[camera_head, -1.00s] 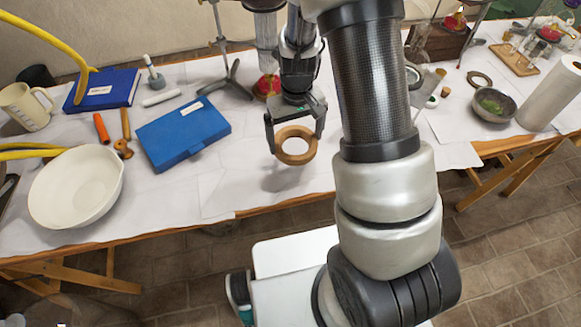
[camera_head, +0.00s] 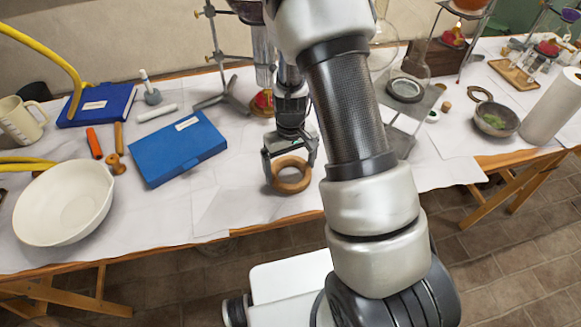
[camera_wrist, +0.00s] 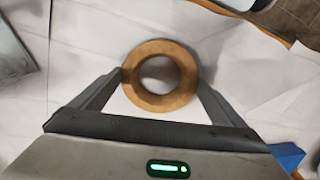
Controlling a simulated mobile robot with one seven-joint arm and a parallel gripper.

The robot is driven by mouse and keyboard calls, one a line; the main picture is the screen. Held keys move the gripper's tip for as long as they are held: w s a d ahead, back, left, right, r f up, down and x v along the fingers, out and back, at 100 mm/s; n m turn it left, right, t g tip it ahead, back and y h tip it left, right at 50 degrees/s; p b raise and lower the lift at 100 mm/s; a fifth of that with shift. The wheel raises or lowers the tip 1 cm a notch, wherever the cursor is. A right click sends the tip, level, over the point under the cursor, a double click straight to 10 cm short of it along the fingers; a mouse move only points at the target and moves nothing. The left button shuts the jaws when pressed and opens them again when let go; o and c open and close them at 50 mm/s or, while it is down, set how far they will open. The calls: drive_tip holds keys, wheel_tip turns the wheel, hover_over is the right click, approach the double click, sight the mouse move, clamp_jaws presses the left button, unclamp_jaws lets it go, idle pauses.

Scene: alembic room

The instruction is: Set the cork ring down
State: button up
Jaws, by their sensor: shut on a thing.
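The cork ring (camera_head: 290,187) is a tan ring with a round hole, near the front edge of the white-covered table. My gripper (camera_head: 290,172) is shut on it, with one finger on each outer side. In the wrist view the cork ring (camera_wrist: 160,57) sits between the two fingertips of my gripper (camera_wrist: 160,80), with white paper seen through its hole. The ring is low over the paper; I cannot tell whether it touches.
A blue case (camera_head: 178,148) and a white bowl (camera_head: 64,203) lie to the left. A metal stand (camera_head: 221,92) is behind. A grey bowl (camera_head: 495,118) and paper roll (camera_head: 553,112) are far right. The paper around the ring is clear.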

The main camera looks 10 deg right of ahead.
drive_tip(key=shift+f, duration=0.2)
drive_tip(key=o, duration=0.7)
drive_tip(key=shift+r, duration=0.1)
drive_tip(key=s+r+m+t+p, duration=0.1)
drive_tip(key=s+r, duration=0.2)
drive_tip(key=r, duration=1.1)
drive_tip(key=s+r+t+p, duration=0.1)
drive_tip(key=s+r, duration=0.2)
drive_tip(key=r, duration=1.1)
drive_tip(key=s+r+m+t, duration=0.1)
drive_tip(key=s+r+t, duration=0.2)
drive_tip(key=s+r, duration=0.5)
drive_tip(key=shift+s+t, duration=0.3)
drive_tip(key=shift+s, duration=1.9)
